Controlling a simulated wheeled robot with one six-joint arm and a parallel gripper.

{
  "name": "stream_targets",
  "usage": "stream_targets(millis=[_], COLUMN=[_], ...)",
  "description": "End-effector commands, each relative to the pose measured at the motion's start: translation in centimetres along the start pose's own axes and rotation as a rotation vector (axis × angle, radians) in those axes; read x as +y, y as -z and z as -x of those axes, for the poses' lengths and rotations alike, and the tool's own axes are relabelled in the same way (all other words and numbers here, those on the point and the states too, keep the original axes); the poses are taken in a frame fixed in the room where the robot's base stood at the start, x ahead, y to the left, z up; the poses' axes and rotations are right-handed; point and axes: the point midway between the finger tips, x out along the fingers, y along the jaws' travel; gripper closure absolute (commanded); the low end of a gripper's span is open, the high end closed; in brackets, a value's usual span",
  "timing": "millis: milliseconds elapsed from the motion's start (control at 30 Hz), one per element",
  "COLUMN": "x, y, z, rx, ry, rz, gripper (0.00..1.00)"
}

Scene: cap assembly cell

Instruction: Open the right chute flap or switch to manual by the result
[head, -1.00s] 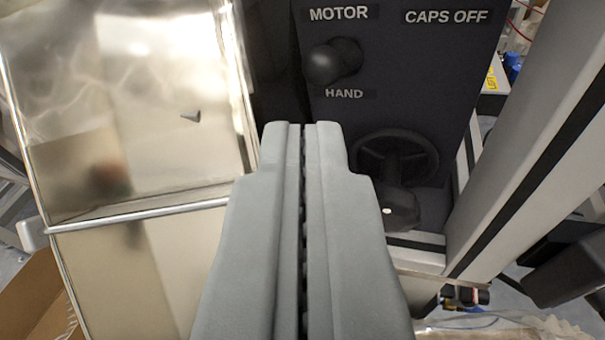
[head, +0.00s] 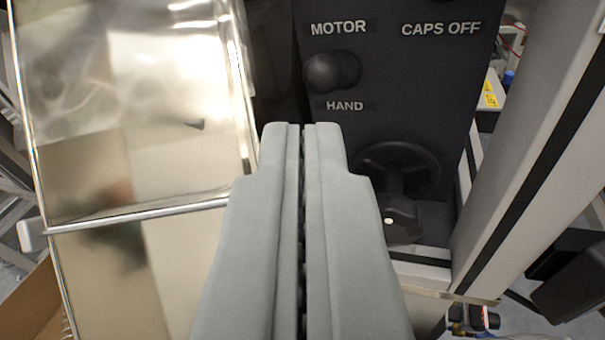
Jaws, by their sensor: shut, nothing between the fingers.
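My gripper (head: 301,128) is shut and empty, pointing away from me in the middle of the view. Ahead and to its right is a dark control panel (head: 425,75). It carries a black ball-ended knob (head: 324,73) between the words MOTOR and HAND, and the label CAPS OFF (head: 441,29). A black handwheel (head: 399,168) with a crank grip (head: 400,220) sits lower on the panel. To the left is a shiny metal chute plate (head: 175,95) with a rod (head: 140,216) across it; I cannot tell whether this is the flap. The fingertips appear apart from knob and wheel.
A light aluminium post (head: 535,150) with a black slot stands at the right. A cardboard box (head: 32,310) is at the lower left. A small valve-like fitting (head: 475,318) and a yellow label (head: 490,92) are at the right.

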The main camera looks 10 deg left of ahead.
Motion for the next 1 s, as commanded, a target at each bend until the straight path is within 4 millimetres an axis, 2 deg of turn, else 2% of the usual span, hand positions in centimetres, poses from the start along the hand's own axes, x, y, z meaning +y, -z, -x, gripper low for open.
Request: stream_targets(millis=[367, 1000], x=[0.2, 1.0], y=[-1.0, -4.8], z=[0.6, 2.0], rx=[0.095, 0.504], ry=[0.017, 0.092], rz=[-0.006, -0.034], gripper=[1.00, 1.00])
